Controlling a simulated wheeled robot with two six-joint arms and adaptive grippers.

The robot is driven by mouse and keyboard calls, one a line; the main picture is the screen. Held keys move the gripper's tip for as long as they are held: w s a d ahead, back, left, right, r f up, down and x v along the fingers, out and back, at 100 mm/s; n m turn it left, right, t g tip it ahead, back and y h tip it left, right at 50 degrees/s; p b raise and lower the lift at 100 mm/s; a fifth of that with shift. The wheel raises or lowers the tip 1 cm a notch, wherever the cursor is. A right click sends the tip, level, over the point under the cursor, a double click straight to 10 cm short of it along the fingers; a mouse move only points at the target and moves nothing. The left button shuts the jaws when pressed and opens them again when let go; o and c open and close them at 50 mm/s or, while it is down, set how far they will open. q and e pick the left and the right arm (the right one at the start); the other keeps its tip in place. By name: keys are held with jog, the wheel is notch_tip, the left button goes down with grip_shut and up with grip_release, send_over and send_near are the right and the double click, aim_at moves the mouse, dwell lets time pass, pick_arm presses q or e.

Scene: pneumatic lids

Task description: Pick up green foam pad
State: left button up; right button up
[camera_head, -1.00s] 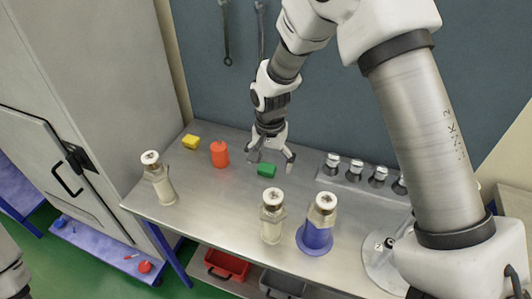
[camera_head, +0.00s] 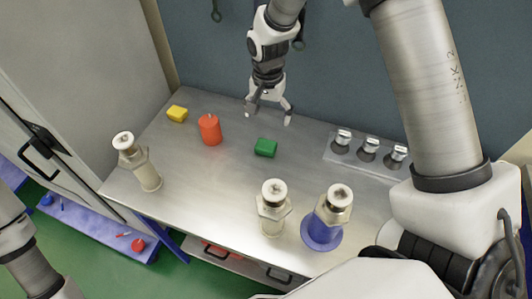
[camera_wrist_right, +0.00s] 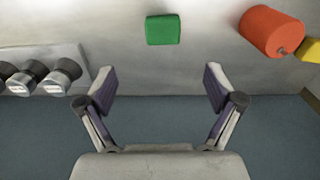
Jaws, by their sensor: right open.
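The green foam pad (camera_head: 265,148) lies on the metal table, near its middle. In the right wrist view the green pad (camera_wrist_right: 163,29) shows ahead of the fingertips, between their lines and a little left of centre. My right gripper (camera_head: 269,113) is open and empty above the back part of the table, behind the pad and apart from it. Its two spread fingers also show in the right wrist view (camera_wrist_right: 158,88). My left gripper is not in view; only part of what looks like my left arm shows at the lower left edge.
A red cylinder (camera_head: 209,130) and a yellow block (camera_head: 177,114) stand left of the pad. Bottle-like parts stand at the left (camera_head: 146,175), front (camera_head: 273,212) and on a blue base (camera_head: 322,232). A holder with metal-topped lids (camera_head: 367,152) is at the right. A wall closes the back.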

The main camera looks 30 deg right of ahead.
jog(key=b, duration=0.3)
send_over(266, 144)
jog(key=f, duration=0.5)
jog(key=shift+d+f, duration=0.15)
jog(key=shift+d, duration=0.1)
notch_tip(266, 144, down, 7)
jog(key=p, duration=0.2)
jog(key=shift+a+p, duration=0.15)
jog(key=shift+p, duration=0.15)
jog(key=shift+w+f, duration=0.15)
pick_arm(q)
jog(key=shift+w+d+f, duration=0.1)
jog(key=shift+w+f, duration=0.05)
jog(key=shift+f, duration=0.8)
pick_arm(e)
jog(key=c, duration=1)
